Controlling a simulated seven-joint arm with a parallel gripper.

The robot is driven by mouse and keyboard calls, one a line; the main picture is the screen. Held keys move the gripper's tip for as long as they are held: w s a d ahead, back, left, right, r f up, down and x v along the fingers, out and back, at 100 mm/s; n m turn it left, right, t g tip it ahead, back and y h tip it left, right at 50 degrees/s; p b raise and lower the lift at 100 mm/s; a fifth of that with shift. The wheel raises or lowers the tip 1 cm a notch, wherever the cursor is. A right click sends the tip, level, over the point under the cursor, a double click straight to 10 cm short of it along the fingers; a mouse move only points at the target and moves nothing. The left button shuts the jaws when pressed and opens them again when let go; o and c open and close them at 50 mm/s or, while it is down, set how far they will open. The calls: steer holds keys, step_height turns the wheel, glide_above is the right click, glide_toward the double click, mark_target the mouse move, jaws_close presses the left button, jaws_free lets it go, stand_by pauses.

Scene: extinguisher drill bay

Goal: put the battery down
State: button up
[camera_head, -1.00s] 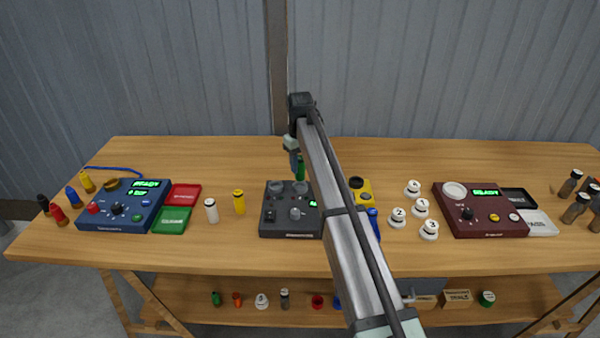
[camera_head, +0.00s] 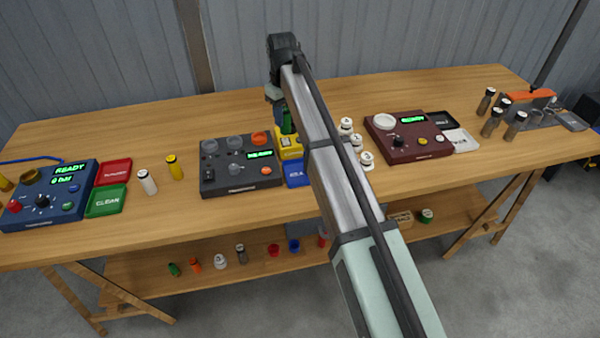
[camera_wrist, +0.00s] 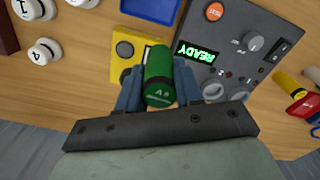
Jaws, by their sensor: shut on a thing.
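A green battery (camera_wrist: 158,75) is held between the two blue fingers of my gripper (camera_wrist: 160,92) in the wrist view. It also shows in the head view (camera_head: 287,121), upright below my gripper. It is in front of a yellow unit (camera_wrist: 128,52) with a dark round button, which also shows in the head view (camera_head: 290,148). The battery overlaps the yellow unit's edge in the wrist view. I cannot tell whether the battery touches anything below.
A dark grey tester (camera_head: 240,182) with a READY screen is beside the yellow unit. A blue tray (camera_head: 298,175) lies in front. White numbered caps (camera_head: 356,142) and a maroon tester (camera_head: 408,150) are to the right.

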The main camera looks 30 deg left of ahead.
steer(key=s+d+f+n, duration=0.1)
steer(key=s+d+n, duration=0.3)
steer(key=d+n, duration=0.1)
steer(key=shift+s+d+f+n, duration=0.15)
steer(key=shift+d+f+n, duration=0.05)
steer(key=shift+f+n, duration=0.2)
steer(key=shift+f, duration=4.85)
steer(key=shift+f, duration=0.1)
steer(key=o, duration=1.1)
step_height(320, 180, up, 12)
steer(key=shift+r, duration=0.1)
